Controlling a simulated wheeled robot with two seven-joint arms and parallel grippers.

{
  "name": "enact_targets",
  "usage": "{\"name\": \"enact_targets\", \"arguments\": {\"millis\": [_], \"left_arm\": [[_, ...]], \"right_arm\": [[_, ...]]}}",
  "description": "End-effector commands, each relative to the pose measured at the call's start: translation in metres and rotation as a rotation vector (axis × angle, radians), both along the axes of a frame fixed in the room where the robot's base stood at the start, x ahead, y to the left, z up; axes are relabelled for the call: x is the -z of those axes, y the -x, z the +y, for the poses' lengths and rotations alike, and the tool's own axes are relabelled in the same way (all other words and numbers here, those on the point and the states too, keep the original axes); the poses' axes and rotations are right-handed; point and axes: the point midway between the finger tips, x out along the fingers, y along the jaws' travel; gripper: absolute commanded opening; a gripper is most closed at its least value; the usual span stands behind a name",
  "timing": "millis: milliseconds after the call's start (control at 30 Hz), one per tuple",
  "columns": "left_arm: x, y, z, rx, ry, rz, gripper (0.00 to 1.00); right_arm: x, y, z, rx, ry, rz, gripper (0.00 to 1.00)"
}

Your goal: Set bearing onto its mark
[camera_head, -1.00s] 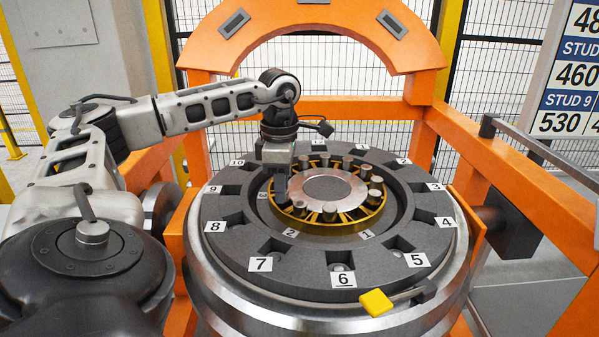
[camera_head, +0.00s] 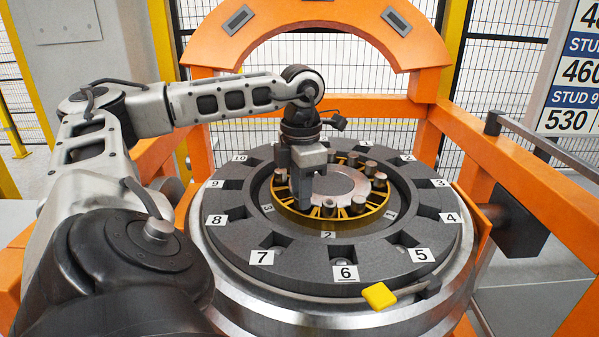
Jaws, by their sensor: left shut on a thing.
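The bearing (camera_head: 343,216), a gold ring with several upright grey rollers around a grey disc, sits flat inside the dark numbered ring (camera_head: 290,254). Small tags 1, 2 and 3 lie around its near edge, with tag 2 (camera_head: 328,235) at the front. My left gripper (camera_head: 304,205) points down at the bearing's near-left side and is shut on it. The gripper hides exactly which part is held. My right gripper is not in view.
White number plates, such as plate 6 (camera_head: 346,272), mark the slots of the dark ring. An orange frame (camera_head: 518,186) stands behind and at the sides. A sign (camera_head: 572,70) stands at the right.

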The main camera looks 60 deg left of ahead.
Motion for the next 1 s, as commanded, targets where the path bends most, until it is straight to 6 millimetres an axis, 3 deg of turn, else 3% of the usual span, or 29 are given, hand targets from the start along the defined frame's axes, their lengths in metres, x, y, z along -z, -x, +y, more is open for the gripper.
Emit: {"name": "enact_targets", "arguments": {"millis": [933, 967, 1000], "left_arm": [[-0.0004, -0.0044, -0.0105, -0.098, 0.006, -0.006, 0.00], [-0.0004, -0.0045, -0.0105, -0.098, 0.006, -0.006, 0.33], [-0.0004, -0.0044, -0.0104, -0.098, 0.005, -0.006, 0.44]], "right_arm": [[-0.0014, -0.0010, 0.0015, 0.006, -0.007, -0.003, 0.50], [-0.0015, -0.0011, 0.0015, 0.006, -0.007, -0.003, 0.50], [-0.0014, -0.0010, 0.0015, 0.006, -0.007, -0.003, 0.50]]}}
